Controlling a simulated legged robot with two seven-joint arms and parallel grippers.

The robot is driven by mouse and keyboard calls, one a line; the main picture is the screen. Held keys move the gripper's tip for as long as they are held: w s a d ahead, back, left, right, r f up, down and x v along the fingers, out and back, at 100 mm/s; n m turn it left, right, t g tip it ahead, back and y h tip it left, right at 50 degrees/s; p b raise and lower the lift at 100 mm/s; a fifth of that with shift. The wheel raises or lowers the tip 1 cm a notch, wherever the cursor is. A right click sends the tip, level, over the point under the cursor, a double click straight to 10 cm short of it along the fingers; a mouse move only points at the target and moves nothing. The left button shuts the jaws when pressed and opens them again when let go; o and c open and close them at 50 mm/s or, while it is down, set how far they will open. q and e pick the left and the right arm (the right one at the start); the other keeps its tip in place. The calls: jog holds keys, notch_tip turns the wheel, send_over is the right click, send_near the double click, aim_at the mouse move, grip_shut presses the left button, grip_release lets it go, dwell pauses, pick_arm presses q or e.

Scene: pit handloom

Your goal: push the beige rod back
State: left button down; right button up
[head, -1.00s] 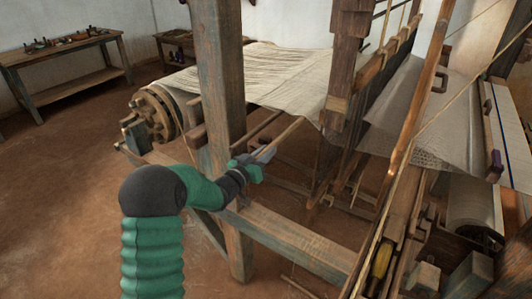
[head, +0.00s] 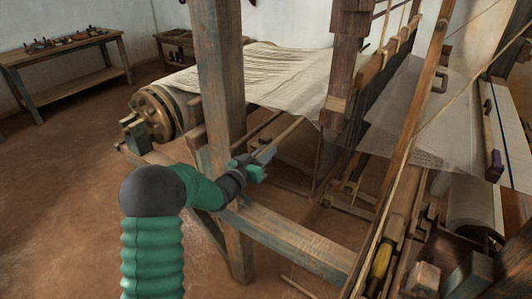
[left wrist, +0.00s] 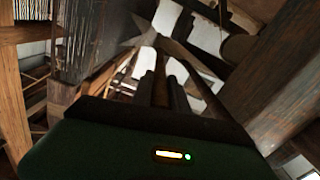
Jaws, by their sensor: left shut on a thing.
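The beige rod (head: 290,131) is a thin, slanting wooden bar beside the loom's thick upright post in the head view. Its upper end runs toward the cloth. My left gripper (head: 264,155) is at the rod's near, lower end and is shut on it. In the left wrist view, my two dark fingers (left wrist: 163,92) point ahead with a narrow brown bar between them. The part of the rod inside the jaws is mostly hidden. My right gripper is in neither view.
The upright post (head: 221,110) stands close left of my gripper. A long side beam (head: 290,243) runs below it. Striped cloth (head: 265,75) lies behind. Loom frames and a yellow piece (head: 381,262) are at right. A workbench (head: 60,65) stands far left, with open floor between.

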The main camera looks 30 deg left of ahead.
pick_arm(q)
jog(key=shift+a, duration=0.1)
jog(key=a+p, duration=0.1)
jog(key=a, duration=0.4)
jog(key=c, duration=1.7)
grip_release()
jog(key=o, duration=0.4)
jog(key=shift+a, duration=0.2)
jog(key=shift+d, duration=0.15)
